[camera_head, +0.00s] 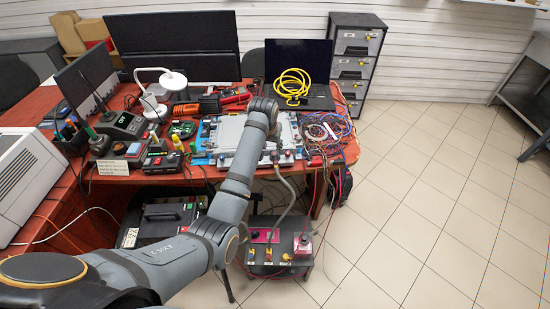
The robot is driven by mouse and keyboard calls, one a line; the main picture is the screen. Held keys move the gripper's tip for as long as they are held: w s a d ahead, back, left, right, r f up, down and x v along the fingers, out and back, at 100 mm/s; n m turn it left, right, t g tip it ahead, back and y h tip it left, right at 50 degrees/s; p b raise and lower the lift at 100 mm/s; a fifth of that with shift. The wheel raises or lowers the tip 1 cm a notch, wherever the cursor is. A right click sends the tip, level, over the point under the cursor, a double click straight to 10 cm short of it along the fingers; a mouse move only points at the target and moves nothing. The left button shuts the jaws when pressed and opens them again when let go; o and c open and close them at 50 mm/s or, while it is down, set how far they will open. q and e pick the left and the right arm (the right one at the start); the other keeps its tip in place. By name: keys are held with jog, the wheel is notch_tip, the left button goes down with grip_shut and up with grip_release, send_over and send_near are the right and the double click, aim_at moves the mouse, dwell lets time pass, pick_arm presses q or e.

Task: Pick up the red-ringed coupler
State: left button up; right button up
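My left arm reaches in from the bottom left over the bench. Its gripper (274,150) is at the front right edge of a silver plate (240,132). The gripper is small and dark here, and I cannot tell whether its fingers are open or shut. A grey hose (289,190) runs from just below the gripper down to a dark box (285,268) on the floor. Small dark and reddish fittings sit close around the gripper. I cannot make out which one is the red-ringed coupler, or whether the gripper touches it. My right gripper is not in view.
A red-topped bench (345,152) holds the plate, a tangle of coloured wires (325,128), a laptop (298,62) with a yellow coiled cable (291,83), a white lamp (172,80) and several tools.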

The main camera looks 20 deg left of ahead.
aim_at(274, 153)
pick_arm(q)
jog(key=x, duration=0.7)
jog(key=shift+w+d+f, duration=0.1)
jog(key=shift+w+f, duration=0.2)
jog(key=shift+w, duration=0.05)
jog(key=shift+s, duration=0.1)
grip_shut()
